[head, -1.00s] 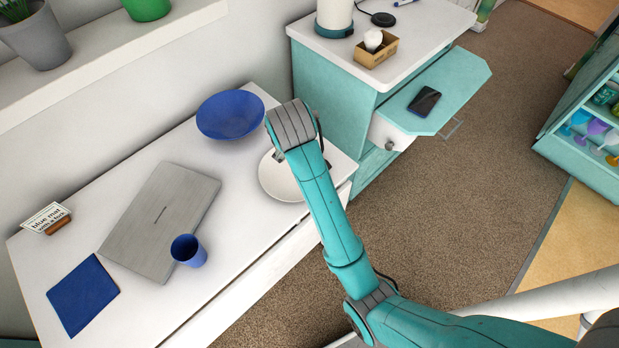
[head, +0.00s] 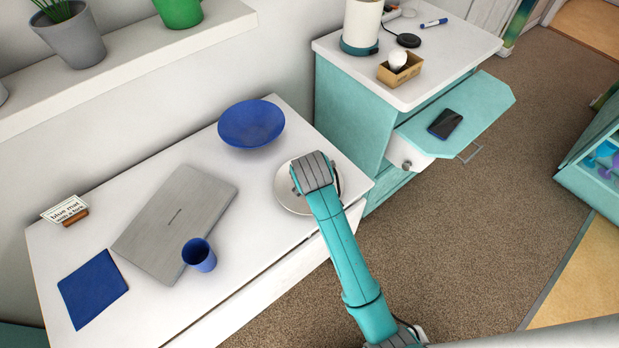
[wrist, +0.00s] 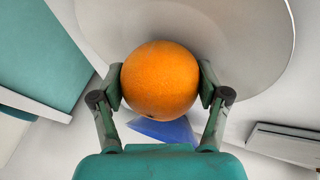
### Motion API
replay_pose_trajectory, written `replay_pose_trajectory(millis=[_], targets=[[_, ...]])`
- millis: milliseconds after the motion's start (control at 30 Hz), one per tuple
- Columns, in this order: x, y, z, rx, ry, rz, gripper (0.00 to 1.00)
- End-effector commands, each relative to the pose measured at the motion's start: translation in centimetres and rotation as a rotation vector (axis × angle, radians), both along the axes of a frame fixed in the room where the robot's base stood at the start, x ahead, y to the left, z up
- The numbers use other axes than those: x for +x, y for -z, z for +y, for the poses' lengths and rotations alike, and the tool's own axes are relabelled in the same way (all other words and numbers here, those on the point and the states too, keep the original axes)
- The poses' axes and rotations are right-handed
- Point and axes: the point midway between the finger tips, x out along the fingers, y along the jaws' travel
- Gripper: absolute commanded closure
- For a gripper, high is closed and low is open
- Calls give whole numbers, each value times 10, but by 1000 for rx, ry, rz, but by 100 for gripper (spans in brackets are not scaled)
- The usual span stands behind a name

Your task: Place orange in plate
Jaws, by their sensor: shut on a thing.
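An orange (wrist: 160,78) is held between the two fingers of my gripper (wrist: 161,86) in the wrist view. The fingers press on it from both sides. The white round plate (wrist: 262,48) is behind the orange in that view, and the orange overlaps part of it. In the head view the plate (head: 284,193) is at the right end of the white table, partly covered by my wrist. My arm hides the orange and fingers there. I cannot tell how high the orange is above the plate.
A blue bowl (head: 251,125) stands just behind and left of the plate. A laptop (head: 175,222), a blue cup (head: 199,255) and a blue mat (head: 92,289) are farther left on the table (head: 232,283). A teal cabinet (head: 353,112) with an open drawer (head: 475,112) stands right.

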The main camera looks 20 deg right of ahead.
Motion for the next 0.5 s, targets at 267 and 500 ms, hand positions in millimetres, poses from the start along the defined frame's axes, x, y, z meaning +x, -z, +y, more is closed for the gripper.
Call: replay_pose_trajectory(millis=[267, 500], targets=[[0, 2, 0, 0, 0, 0, 3], [0, 2, 0, 0, 0, 0, 0]])
